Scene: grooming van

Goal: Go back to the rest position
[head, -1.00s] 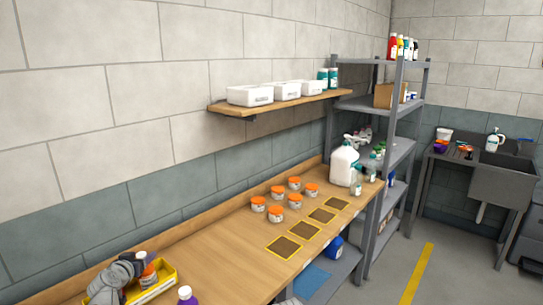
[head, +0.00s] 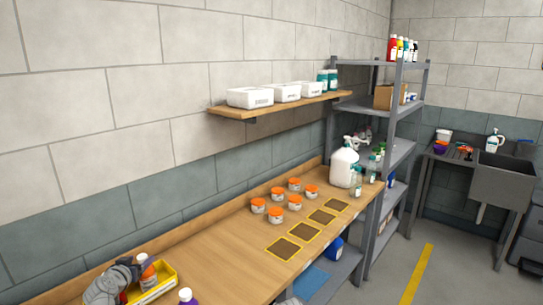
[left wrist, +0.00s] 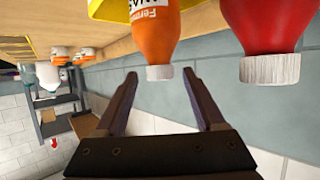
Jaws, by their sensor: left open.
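My left gripper (head: 134,268) is at the lower left in the head view, beside the yellow tray (head: 165,282) on the bench. In the left wrist view its two dark fingers (left wrist: 159,74) are spread, with nothing held between them. An orange bottle (left wrist: 155,35) with a white cap is just beyond the fingertips, and it also shows in the tray in the head view (head: 148,272). A red bottle (left wrist: 268,25) with a white cap is right of it in the wrist view. My right gripper is not in view.
A purple bottle (head: 187,296) stands near the tray. Several orange-lidded jars (head: 275,215) and dark yellow-edged squares (head: 284,248) are farther along the bench. A white jug (head: 343,168) stands at the far end. A wall shelf (head: 250,110) holds white boxes. The bench middle (head: 215,255) is clear.

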